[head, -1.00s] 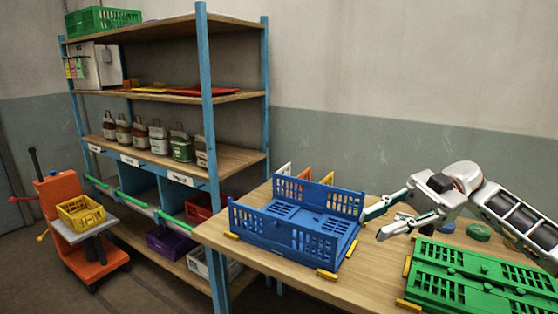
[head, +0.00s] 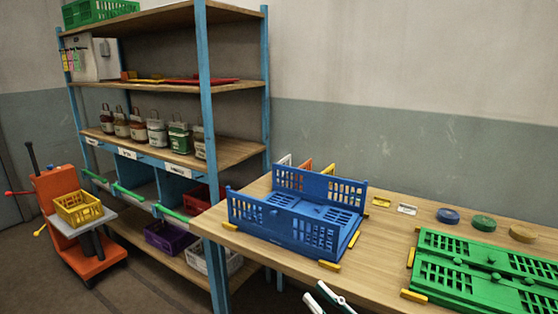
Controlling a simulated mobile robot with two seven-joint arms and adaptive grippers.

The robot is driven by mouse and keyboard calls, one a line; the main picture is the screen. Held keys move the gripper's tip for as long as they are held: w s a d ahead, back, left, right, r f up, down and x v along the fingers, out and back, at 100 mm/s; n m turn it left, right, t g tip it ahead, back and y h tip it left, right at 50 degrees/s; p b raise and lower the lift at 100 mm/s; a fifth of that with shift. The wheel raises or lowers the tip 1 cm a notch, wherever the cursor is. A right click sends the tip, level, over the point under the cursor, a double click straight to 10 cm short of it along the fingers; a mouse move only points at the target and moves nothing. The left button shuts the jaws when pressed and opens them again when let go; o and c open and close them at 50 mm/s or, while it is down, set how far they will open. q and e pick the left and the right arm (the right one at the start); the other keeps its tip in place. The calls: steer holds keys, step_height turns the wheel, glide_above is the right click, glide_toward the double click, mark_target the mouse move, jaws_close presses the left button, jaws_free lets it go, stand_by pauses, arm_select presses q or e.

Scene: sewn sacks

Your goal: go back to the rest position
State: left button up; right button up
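My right gripper (head: 322,296) shows only by its finger ends at the bottom edge of the head view, in front of the table's front edge. The two fingertips are apart, with nothing seen between them. The rest of this gripper and its arm is cut off by the frame. My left gripper is not in view. The green folding crate (head: 490,272) lies folded flat at the right. Neither crate is touched by the gripper.
A blue-post shelf (head: 208,120) with bottles and bins stands left of the table. An orange cart (head: 56,200) with a yellow basket (head: 78,208) is at far left. Blue (head: 448,216), green (head: 484,223) and tan (head: 522,233) discs lie at the table's back. The table between the crates is clear.

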steer(key=s+d+f+m+h, duration=0.2)
steer(key=f+h, duration=0.1)
steer(key=f, duration=0.3)
steer(key=s+d+f+m+h+b, duration=0.1)
steer(key=s+f+m+h, duration=0.15)
steer(key=f, duration=0.25)
steer(key=s+d+f+m+h, duration=0.1)
steer(key=d+f+h, duration=0.15)
steer(key=f, duration=0.35)
steer(key=s+d+f+g+h, duration=0.2)
steer(key=s+f, duration=0.5)
steer(key=f, duration=0.1)
steer(key=s+d+f+m+g+h+b, duration=0.1)
steer(key=s+d+f+g+h, duration=0.2)
steer(key=s+f, duration=0.4)
steer(key=shift+s+d+f+g, duration=0.3)
steer(key=shift+s+f, duration=0.1)
steer(key=shift+f, duration=0.2)
